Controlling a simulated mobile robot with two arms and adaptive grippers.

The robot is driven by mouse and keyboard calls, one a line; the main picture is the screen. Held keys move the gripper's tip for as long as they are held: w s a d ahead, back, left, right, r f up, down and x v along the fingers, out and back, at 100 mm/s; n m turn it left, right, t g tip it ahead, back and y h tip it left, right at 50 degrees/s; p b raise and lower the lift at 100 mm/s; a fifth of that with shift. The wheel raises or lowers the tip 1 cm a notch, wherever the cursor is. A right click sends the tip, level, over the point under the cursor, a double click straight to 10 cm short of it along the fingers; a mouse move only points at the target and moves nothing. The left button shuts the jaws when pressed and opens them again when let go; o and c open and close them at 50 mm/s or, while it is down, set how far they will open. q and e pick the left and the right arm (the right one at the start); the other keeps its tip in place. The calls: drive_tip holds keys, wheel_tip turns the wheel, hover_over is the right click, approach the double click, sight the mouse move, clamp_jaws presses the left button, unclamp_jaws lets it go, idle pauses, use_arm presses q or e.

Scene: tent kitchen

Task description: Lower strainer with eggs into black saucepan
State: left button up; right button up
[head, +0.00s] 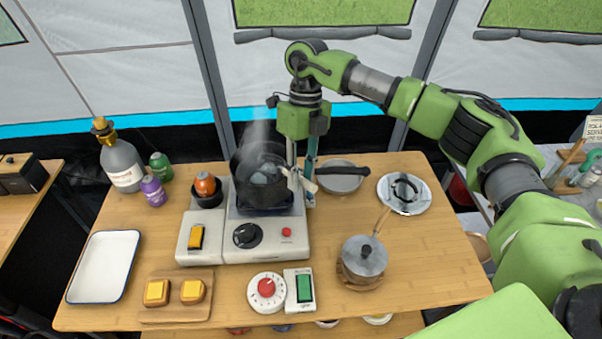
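The black saucepan (262,203) stands on the burner, its long dark handle pointing right. Several pale eggs (264,174) show inside its opening, with steam rising above. The strainer around them is dark and hard to tell from the pan wall; I cannot tell how deep it sits. My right gripper (301,180) points down at the pan's right rim, its fingers on either side of a small pale piece that looks like the strainer's handle. My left gripper is not in view.
The burner unit (265,245) has a black knob. Right are a grey lidded pot (363,257), a round plate (386,194) and a shallow grey pan (341,183). Left are a white tray (103,267), bottles (123,167) and an egg-timer-like red dial (266,287).

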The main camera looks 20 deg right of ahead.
idle(0.3)
drive_tip(key=shift+r, duration=0.2)
drive_tip(key=v, duration=1.1)
drive_tip(key=shift+w+r, duration=0.15)
drive_tip(key=shift+r, duration=0.1)
drive_tip(key=shift+d+f, duration=0.1)
drive_tip(key=shift+d, duration=0.05)
